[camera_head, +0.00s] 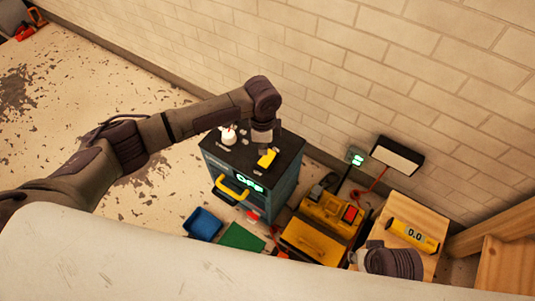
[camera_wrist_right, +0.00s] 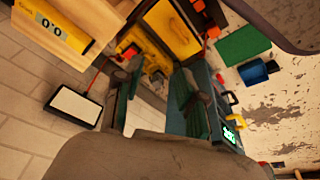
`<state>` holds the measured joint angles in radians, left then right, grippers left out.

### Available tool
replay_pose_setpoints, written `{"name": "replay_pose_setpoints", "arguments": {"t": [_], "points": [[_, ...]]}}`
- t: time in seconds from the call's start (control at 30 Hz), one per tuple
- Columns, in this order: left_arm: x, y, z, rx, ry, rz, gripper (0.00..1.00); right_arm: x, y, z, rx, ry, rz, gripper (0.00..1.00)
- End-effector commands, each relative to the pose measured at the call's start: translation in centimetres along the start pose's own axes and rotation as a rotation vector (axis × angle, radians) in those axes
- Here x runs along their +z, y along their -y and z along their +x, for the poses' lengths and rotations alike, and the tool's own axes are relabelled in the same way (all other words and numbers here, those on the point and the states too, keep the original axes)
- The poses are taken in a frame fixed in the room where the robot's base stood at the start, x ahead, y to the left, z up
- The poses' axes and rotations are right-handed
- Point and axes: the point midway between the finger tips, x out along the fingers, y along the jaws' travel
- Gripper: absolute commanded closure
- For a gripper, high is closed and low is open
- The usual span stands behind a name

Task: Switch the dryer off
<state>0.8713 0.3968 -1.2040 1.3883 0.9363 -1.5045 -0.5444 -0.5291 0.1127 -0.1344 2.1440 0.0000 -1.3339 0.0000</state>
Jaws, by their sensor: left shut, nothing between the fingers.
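The dryer (camera_head: 222,158) is a dark teal cabinet with a black top, standing against the brick wall. Its front display (camera_head: 250,183) glows green and appears to read OFF. A yellow handle (camera_head: 231,190) crosses the front. A yellow piece (camera_head: 267,158), perhaps the switch, lies on the top. My left gripper (camera_head: 263,146) is shut and points down just above and beside that piece; I cannot tell if they touch. My right gripper (camera_wrist_right: 155,85) is open and empty in the right wrist view, where the glowing display (camera_wrist_right: 230,134) also shows.
A yellow toolbox (camera_head: 325,215) stands right of the dryer. A blue bin (camera_head: 202,224) and green mat (camera_head: 242,237) lie on the floor in front. A yellow meter (camera_head: 412,235) reading 0.0 rests on a wooden crate. A white item (camera_head: 229,135) sits on the dryer top.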

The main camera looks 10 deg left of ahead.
Motion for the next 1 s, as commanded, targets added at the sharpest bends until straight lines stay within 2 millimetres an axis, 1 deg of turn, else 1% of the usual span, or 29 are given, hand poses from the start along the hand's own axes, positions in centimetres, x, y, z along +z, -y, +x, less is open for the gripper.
{"name": "replay_pose_setpoints", "arguments": {"t": [0.3,0.5,1.0], "points": [[0.0,0.0,-0.7,0.000,0.000,0.000,1.00,0.7,0.1,2.4,-0.003,0.016,-0.002,0.60],[0.0,0.0,-0.9,0.000,0.000,0.000,1.00,1.0,0.2,3.4,-0.004,0.020,-0.003,0.60],[0.0,0.0,-0.9,0.000,0.000,0.000,1.00,1.1,0.2,3.6,-0.003,0.020,-0.003,0.60]]}}
